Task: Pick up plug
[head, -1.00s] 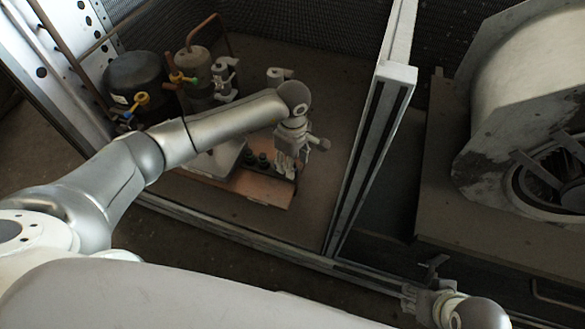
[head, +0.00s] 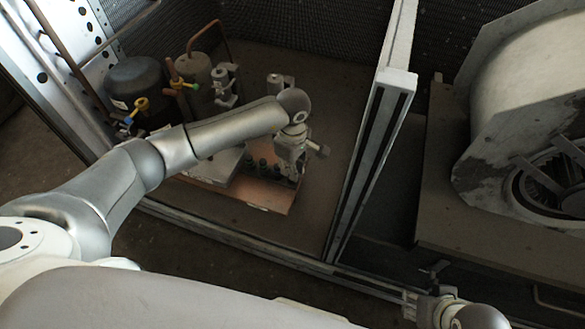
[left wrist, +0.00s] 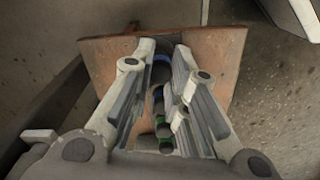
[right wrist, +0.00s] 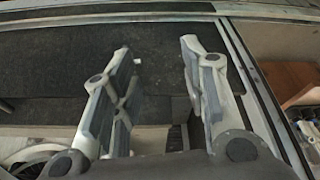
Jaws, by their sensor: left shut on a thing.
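A copper-brown board (head: 262,194) lies on the floor of the framed bay in the head view, with a row of small dark plugs (head: 262,167) on it. My left gripper (head: 290,170) is down at the right end of that row. In the left wrist view its fingers (left wrist: 163,52) are closed around a dark plug with a blue band (left wrist: 161,68), partly hidden by the fingers. Several plugs with green and blue bands (left wrist: 163,130) line up behind it, towards the palm. My right gripper (head: 428,292) is away by the front rail; its fingers (right wrist: 158,48) are apart and empty.
A black tank (head: 135,80), pipes and valves stand behind the board. A metal post (head: 372,160) rises to the right of my left gripper. A large blower housing (head: 520,110) stands at the right. The bay floor between board and post is clear.

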